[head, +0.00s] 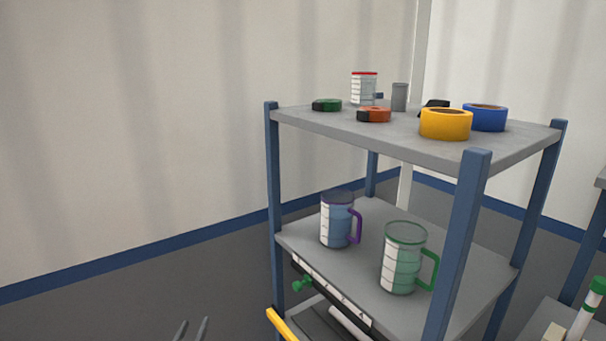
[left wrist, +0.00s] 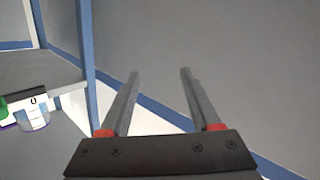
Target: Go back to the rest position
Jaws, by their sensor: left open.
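My left gripper (head: 191,330) shows only as two grey fingertips at the bottom edge of the head view, left of the shelf unit. In the left wrist view its two fingers (left wrist: 158,75) are apart with nothing between them. They point towards a bare wall with a blue stripe. My right gripper is in neither view. No pipe can be made out for certain; a white tube with a green cap (head: 586,309) stands at the lower right of the head view.
A grey shelf unit (head: 510,150) with blue posts stands right of my left gripper. Its top holds tape rolls (head: 445,124) and small containers. Its middle shelf holds a blue mug (head: 338,222) and a green mug (head: 402,262). The space left of it is clear.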

